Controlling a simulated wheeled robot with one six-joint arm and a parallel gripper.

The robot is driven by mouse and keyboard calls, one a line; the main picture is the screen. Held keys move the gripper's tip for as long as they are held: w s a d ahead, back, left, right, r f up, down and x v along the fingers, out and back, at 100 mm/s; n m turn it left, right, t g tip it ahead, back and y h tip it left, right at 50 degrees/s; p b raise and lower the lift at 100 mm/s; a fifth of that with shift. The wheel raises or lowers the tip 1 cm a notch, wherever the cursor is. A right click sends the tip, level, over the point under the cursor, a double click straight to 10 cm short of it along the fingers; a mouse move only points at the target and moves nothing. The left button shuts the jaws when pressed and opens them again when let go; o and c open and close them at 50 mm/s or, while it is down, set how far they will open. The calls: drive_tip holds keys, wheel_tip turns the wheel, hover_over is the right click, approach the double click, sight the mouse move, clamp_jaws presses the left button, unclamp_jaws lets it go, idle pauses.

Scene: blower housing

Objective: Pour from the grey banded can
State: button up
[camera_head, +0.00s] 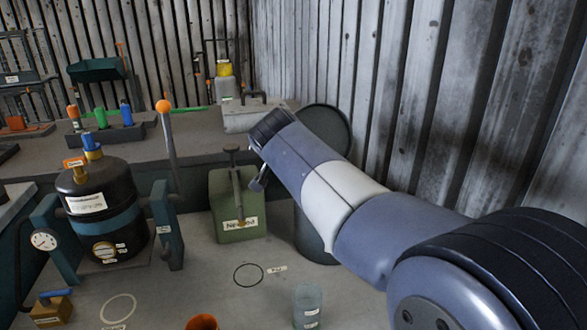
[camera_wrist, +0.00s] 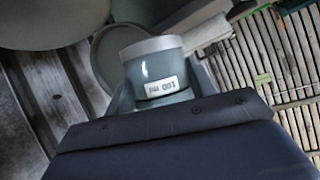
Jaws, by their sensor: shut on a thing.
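In the wrist view my gripper (camera_wrist: 160,88) is shut on a grey can (camera_wrist: 155,70) with a paler band at its end. A white label on the can reads "100 ml", upside down in the picture. I cannot tell what is inside it. In the head view my arm reaches up and to the left. It hides the can and most of my gripper there. A translucent grey-blue cup (camera_head: 308,308) with white labels stands at the bottom of the head view, apart from my gripper.
A green can (camera_head: 238,207) stands behind a dark ring (camera_head: 248,274) marked on the bench. A black vessel (camera_head: 98,205) in a blue frame is at left. A large dark cylinder (camera_head: 310,232) stands partly behind my arm. An orange cup (camera_head: 202,322) is cut off at the bottom.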

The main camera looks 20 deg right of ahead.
drive_tip(key=shift+n+h, duration=0.6)
drive_tip(key=shift+a+r+b, duration=0.3)
drive_tip(key=shift+a, duration=0.5)
drive_tip(key=shift+a+r+b, duration=0.25)
drive_tip(key=shift+a+r, duration=0.05)
drive_tip(key=shift+a, duration=0.5)
drive_tip(key=shift+a+r+b, duration=0.3)
drive_tip(key=shift+a, duration=0.5)
